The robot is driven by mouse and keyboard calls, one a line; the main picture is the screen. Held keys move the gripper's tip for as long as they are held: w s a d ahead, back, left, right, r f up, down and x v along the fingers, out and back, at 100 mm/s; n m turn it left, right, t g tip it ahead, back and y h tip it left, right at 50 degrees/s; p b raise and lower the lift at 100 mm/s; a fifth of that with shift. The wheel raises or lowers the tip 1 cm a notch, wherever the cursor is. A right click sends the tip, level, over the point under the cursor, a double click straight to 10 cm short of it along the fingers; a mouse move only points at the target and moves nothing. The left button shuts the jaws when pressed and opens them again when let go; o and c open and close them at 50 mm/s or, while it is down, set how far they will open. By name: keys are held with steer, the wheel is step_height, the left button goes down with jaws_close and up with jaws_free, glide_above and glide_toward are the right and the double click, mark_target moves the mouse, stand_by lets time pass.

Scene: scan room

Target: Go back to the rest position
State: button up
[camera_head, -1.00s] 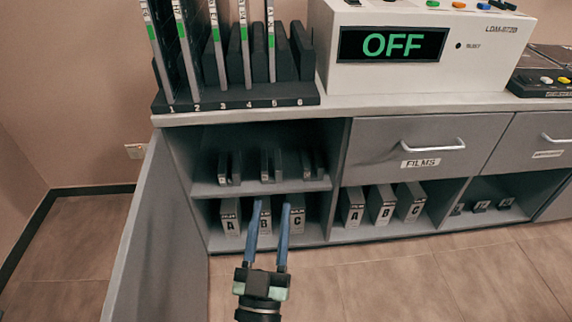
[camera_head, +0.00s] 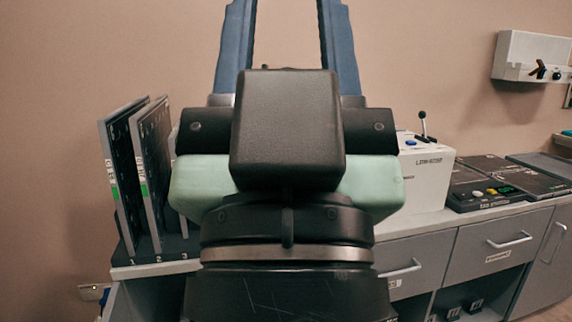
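My gripper (camera_head: 285,45) fills the middle of the head camera view, raised close to the camera and pointing up. Its two blue fingers stand wide apart with only bare wall between them, so it is open and empty. The fingertips run out of the top of the picture. The gripper and wrist hide the middle of the counter and much of the machine behind.
A film rack (camera_head: 165,247) with upright panels (camera_head: 150,165) stands on the counter at left. A white machine (camera_head: 428,180) with a small lever is partly hidden at right. A dark control panel (camera_head: 492,190) lies beyond it. Grey drawers (camera_head: 497,243) are below. A white box (camera_head: 530,55) hangs on the wall.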

step_height(320, 180, up, 30)
steer(key=p, duration=2.8)
steer(key=shift+r, duration=0.2)
steer(key=shift+o, duration=0.4)
steer(key=shift+a, duration=0.1)
steer(key=shift+a+f, duration=0.1)
